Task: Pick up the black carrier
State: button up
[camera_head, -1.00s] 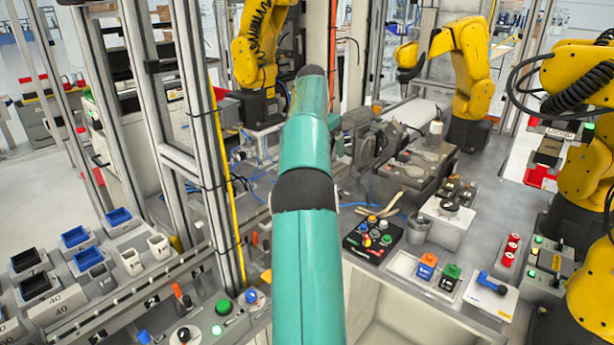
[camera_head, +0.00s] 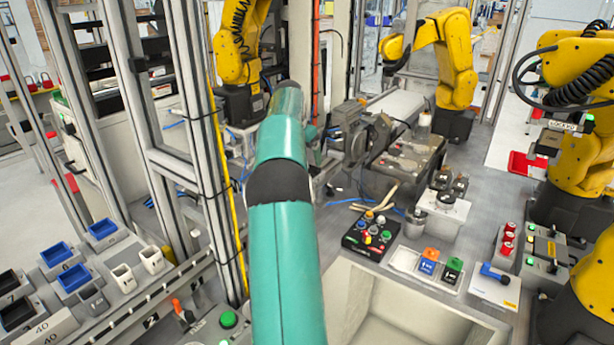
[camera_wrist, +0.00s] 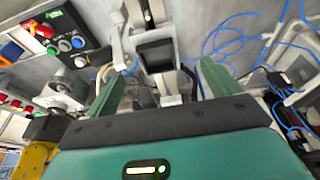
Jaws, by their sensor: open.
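My gripper (camera_wrist: 164,78) shows in the wrist view with its two green fingers apart and nothing held between them. A dark, square-faced block (camera_wrist: 155,55) with a pale frame lies beyond and between the fingertips; it may be the black carrier, but I cannot be sure. It looks apart from the fingers. In the head view my teal arm reaches forward toward a grey machine (camera_head: 352,135), and the arm hides most of my gripper. Black bins (camera_head: 15,312) stand at the far left of the head view.
A button box (camera_head: 370,235) with coloured knobs sits right of my arm; it also shows in the wrist view (camera_wrist: 62,35). Blue cables (camera_wrist: 235,45) run right of the fingers. Yellow robot arms (camera_head: 450,60) stand behind and right. A metal frame post (camera_head: 205,150) rises left of my arm.

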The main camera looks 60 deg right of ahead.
jog(key=shift+s+d+f, duration=0.25)
jog(key=shift+s+f, duration=0.05)
jog(key=shift+f, duration=0.35)
jog(key=shift+w+d+f, duration=0.1)
jog(key=shift+d+f, duration=0.05)
jog(key=shift+f, duration=0.45)
jog(key=x, duration=0.5)
jog(key=shift+r, duration=0.15)
jog(key=c, duration=1.3)
